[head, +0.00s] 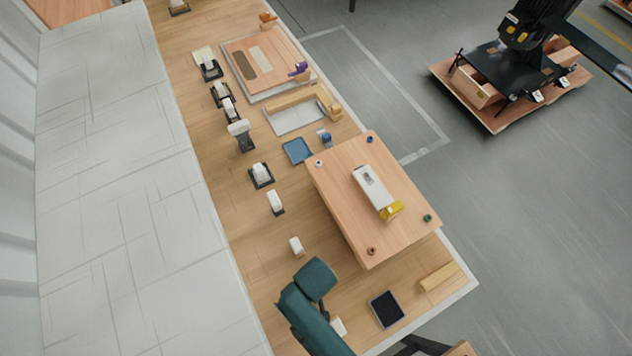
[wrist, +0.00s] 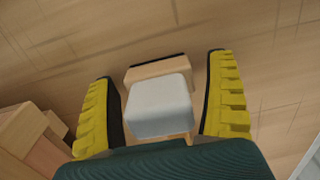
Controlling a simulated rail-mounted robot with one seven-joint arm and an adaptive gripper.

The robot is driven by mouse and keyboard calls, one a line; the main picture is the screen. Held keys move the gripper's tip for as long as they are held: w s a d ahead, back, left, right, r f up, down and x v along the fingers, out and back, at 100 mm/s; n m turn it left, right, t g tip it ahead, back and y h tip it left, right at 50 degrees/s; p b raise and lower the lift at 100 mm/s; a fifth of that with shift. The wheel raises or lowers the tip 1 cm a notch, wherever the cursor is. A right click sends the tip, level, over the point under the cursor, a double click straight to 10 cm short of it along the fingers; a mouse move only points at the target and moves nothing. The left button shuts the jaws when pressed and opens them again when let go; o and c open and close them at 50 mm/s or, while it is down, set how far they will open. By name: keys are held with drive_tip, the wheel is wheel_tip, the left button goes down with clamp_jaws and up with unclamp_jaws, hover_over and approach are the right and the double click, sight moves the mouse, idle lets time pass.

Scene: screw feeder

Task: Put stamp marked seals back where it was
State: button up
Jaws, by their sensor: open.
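In the wrist view, a stamp-like block (wrist: 160,100) with a pale grey-white top, a wooden body and a dark far edge stands between the yellow fingers of my gripper (wrist: 162,68). The fingers are open, one on each side, with gaps beside the block. No marking can be read on it, so I cannot tell if it is the stamp marked seals. In the head view, my teal arm reaches over the near end of the bench and my gripper is not clearly visible. A white-topped block (head: 338,326) shows right beside the arm.
Several white-topped stamps, such as one on a dark base (head: 261,175), line the bench's left side. A raised wooden board (head: 335,205) carries a white-and-yellow device (head: 372,188). A dark pad (head: 387,309) and blue pad (head: 297,151) lie on the bench. Wooden blocks (wrist: 25,140) stand left of my gripper.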

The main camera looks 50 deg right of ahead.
wheel_tip(320, 180, up, 12)
drive_tip(key=p, duration=0.3)
drive_tip(key=shift+r+p, duration=0.15)
drive_tip(key=shift+p, duration=0.15)
